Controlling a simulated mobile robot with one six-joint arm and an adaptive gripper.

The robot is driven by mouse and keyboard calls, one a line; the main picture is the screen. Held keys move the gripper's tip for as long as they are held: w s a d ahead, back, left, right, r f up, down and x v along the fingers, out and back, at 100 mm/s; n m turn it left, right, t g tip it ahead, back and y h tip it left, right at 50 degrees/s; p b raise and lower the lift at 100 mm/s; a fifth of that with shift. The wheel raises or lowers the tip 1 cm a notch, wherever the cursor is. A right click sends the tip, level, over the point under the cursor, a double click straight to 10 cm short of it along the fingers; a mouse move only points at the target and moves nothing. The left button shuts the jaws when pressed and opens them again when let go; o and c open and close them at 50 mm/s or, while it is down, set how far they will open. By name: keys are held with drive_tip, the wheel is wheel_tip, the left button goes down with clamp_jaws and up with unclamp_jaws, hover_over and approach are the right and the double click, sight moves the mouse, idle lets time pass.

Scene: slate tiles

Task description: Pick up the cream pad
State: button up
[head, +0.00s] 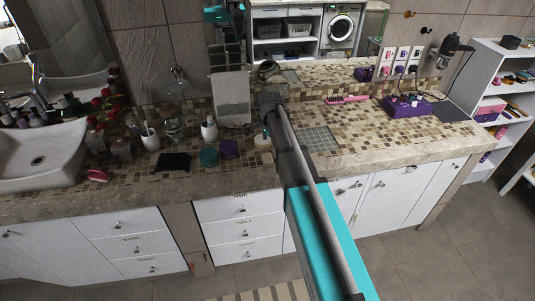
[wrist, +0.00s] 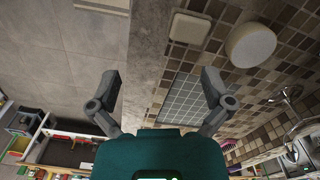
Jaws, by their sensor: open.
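The cream pad (wrist: 190,28), a small rounded square, lies flat on the tiled counter near its front edge in the wrist view. In the head view the pad (head: 267,157) shows in part beside my arm. A round cream item (wrist: 250,45) lies just to its right in the wrist view. My gripper (wrist: 160,80) is open with nothing between its fingers. It is above the counter's front edge, with the pad beyond the fingertips towards the top of the wrist view. In the head view my gripper (head: 270,104) is seen from behind and its fingers are unclear.
Teal (head: 209,157) and purple (head: 229,148) round items, a black cloth-like item (head: 173,162) and a white dispenser (head: 209,129) stand left of the pad. A grey tiled grid (wrist: 183,100) is set in the counter. A purple box (head: 407,106) is at the right.

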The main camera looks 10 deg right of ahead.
drive_tip(key=w+m, duration=0.1)
drive_tip(key=w+r+m+p, duration=0.1)
drive_tip(key=w, duration=0.1)
drive_tip(key=w+r+m, duration=0.1)
drive_tip(key=shift+w+r, duration=0.2)
drive_tip(key=shift+w, duration=0.2)
drive_tip(key=shift+f, duration=0.2)
drive_tip(key=b, duration=0.8)
hover_over(268, 157)
wheel_tip(268, 157, down, 8)
drive_tip(key=shift+a+f, duration=0.15)
drive_tip(key=shift+w+f+b, duration=0.1)
drive_tip(key=shift+f+b, duration=2.5)
drive_tip(key=shift+b, duration=0.15)
drive_tip(key=c, duration=0.7)
